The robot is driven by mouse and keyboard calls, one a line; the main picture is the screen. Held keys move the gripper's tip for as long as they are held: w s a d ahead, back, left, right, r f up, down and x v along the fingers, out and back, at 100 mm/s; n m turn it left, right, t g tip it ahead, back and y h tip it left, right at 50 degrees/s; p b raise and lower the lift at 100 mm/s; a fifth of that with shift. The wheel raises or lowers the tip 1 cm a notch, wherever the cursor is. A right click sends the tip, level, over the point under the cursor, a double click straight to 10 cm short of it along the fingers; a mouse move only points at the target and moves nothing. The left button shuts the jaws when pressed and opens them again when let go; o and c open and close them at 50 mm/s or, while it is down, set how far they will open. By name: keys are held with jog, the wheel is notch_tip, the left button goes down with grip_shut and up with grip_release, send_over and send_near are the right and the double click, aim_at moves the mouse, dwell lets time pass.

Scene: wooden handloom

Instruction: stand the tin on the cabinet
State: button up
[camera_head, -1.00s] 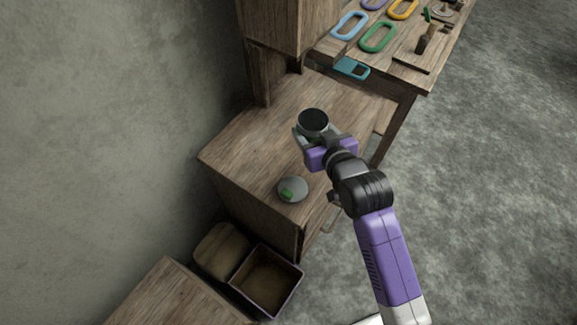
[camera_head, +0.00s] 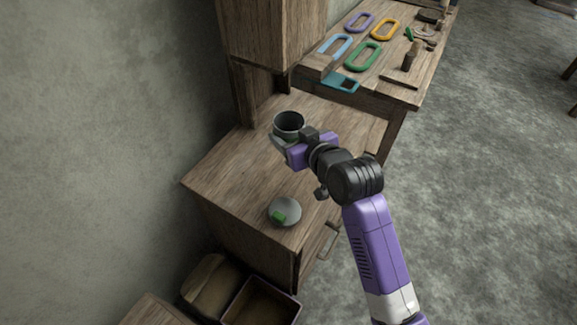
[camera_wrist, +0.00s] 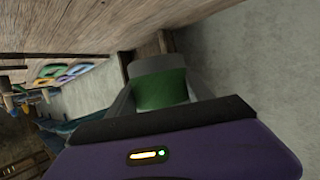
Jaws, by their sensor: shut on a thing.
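The tin (camera_head: 289,122) is a round, open-topped metal can with a dark inside, seen from above in the head view. My gripper (camera_head: 284,142) is shut on it and holds it upright over the cabinet top. A green band on the tin (camera_wrist: 160,90) fills the space between the fingers in the wrist view. The wooden cabinet (camera_head: 235,165) has a flat top below the gripper. I cannot tell whether the tin's base touches that top.
A round grey lid (camera_head: 285,211) with a green tab lies at the cabinet's front corner. An upper wooden cupboard (camera_head: 265,35) rises at the back. A workbench (camera_head: 385,90) with coloured loops stands beyond. An open box (camera_head: 262,303) sits below. The left cabinet top is clear.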

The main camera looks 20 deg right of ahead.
aim_at(290, 172)
notch_tip(290, 172, down, 12)
jog(key=shift+r+b, duration=0.15)
jog(key=shift+b, duration=0.35)
jog(key=o, duration=1.4)
jog(key=shift+c, duration=0.2)
jog(key=v, duration=1.2)
